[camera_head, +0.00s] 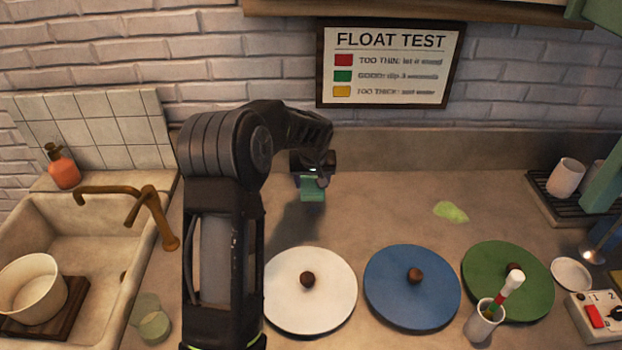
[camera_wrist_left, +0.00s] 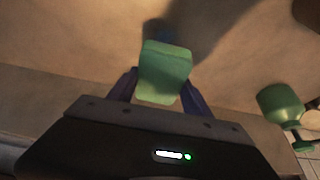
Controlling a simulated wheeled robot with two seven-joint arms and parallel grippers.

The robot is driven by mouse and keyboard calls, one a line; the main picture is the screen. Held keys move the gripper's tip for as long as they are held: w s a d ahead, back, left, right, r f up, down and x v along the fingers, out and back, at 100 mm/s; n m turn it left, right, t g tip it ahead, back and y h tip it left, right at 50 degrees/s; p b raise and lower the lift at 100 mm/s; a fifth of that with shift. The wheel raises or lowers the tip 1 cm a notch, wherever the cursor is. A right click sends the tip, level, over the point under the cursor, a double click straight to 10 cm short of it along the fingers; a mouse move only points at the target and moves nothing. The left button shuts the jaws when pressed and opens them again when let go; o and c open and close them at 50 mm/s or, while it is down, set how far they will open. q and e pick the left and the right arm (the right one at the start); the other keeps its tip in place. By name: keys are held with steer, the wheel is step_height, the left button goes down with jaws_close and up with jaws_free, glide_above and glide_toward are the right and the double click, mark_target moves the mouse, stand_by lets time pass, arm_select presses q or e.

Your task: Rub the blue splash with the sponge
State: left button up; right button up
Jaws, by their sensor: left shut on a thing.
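My left gripper (camera_head: 313,176) is shut on a green sponge (camera_head: 312,190) above the back of the counter. In the left wrist view the sponge (camera_wrist_left: 165,70) sits between the fingers, with a dark shadow beyond it. A yellow-green splash (camera_head: 451,212) lies on the counter to the right, apart from the sponge. My right gripper is not in view.
White (camera_head: 310,290), blue (camera_head: 411,287) and green (camera_head: 507,281) lids lie along the front. The sink (camera_head: 30,225) is at left. A rack (camera_head: 545,190) is at right. The middle back counter is mostly clear.

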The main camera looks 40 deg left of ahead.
mark_target(312, 178)
arm_select(q)
steer(key=shift+f, duration=0.15)
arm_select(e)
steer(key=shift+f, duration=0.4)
arm_select(q)
steer(key=shift+r+p, duration=0.45)
steer(key=shift+r, duration=0.3)
steer(key=shift+d+r+p, duration=0.1)
steer(key=shift+r+p, duration=0.3)
steer(key=shift+r, duration=0.65)
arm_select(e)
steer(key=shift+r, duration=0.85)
